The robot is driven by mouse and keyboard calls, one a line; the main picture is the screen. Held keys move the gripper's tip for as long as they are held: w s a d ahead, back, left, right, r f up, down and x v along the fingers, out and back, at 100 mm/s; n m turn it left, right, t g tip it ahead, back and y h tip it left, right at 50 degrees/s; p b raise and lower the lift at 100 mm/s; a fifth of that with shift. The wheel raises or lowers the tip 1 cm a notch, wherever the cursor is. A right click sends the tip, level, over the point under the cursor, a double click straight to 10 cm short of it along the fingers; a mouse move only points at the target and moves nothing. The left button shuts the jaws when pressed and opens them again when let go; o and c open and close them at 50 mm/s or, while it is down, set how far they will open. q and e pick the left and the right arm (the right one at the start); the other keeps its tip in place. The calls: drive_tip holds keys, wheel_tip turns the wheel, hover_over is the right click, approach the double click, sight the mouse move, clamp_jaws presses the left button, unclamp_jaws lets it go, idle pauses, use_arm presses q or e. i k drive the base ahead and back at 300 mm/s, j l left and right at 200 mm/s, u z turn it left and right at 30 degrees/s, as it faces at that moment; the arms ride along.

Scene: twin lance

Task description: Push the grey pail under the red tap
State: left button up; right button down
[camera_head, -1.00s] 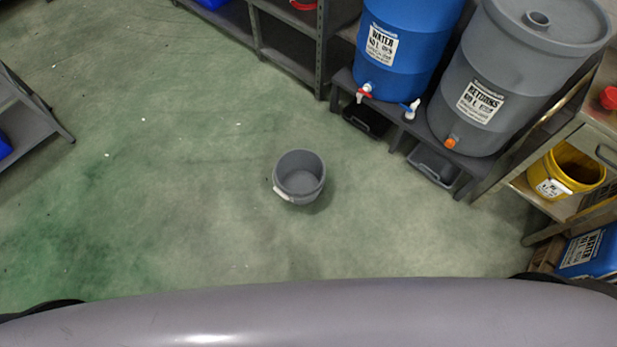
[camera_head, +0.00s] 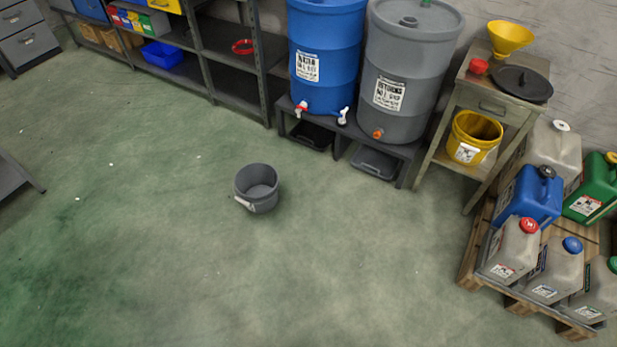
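The grey pail (camera_head: 257,192) stands upright and looks empty on the green floor, near the middle of the view. A white grip shows on its handle at the lower left side. The red tap (camera_head: 301,107) is low on the front of the blue drum (camera_head: 326,60), above and to the right of the pail. The drum stands on a low dark stand (camera_head: 345,130). A black tray (camera_head: 311,135) is beneath the red tap. The pail is well apart from the stand. Neither of my grippers is in view.
A white-and-blue tap (camera_head: 343,116) is on the same drum. A grey drum (camera_head: 409,70) with an orange tap stands beside it. A steel table (camera_head: 500,105) and a pallet (camera_head: 468,262) of jerrycans fill the right side. Floor between pail and stand is clear.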

sight(256, 183)
drive_tip(key=i+j+z, duration=0.1)
drive_tip(key=z, duration=0.35)
drive_tip(key=i+j+z, duration=0.1)
drive_tip(key=j+z, duration=0.15)
drive_tip(key=z, duration=0.15)
drive_tip(key=j+z, duration=0.25)
drive_tip(key=z, duration=0.2)
drive_tip(key=i+j+z, duration=0.1)
drive_tip(key=j+z, duration=0.15)
drive_tip(key=z, duration=0.2)
